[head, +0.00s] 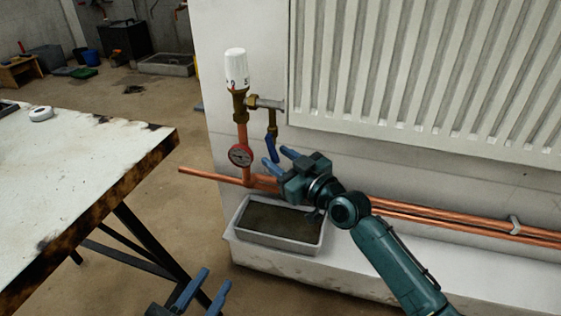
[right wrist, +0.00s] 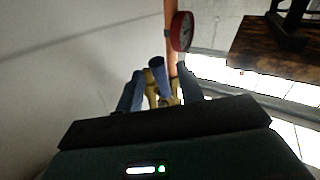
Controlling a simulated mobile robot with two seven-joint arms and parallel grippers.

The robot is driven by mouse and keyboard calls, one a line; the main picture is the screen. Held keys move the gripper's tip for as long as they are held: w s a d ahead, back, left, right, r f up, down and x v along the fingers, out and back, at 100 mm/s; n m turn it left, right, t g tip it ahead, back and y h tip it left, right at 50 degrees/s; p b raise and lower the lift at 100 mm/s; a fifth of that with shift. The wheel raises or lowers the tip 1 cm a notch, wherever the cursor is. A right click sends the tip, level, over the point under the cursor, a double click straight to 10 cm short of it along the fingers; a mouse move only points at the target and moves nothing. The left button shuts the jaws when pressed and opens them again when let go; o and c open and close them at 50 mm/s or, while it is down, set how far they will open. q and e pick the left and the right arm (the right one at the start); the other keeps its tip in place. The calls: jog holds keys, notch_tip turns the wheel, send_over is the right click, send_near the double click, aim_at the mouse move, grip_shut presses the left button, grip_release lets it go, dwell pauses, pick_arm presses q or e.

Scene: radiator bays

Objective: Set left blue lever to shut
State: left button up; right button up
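A blue lever (head: 270,147) hangs down from a small brass valve (head: 273,127) left of the radiator. It is the only blue lever in view. My right gripper (head: 279,158) is open, its two blue fingers pointing towards the lever from below and in front. In the right wrist view the lever (right wrist: 157,72) appears between the two parted fingers, with brass parts behind it. Whether a finger touches it, I cannot tell. My left gripper (head: 216,277) is at the bottom of the head view, fingers apart, with nothing seen between them.
A grey tray (head: 239,219) lies below. A worn table (head: 75,165) stands left.

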grip_shut()
dwell(0.4)
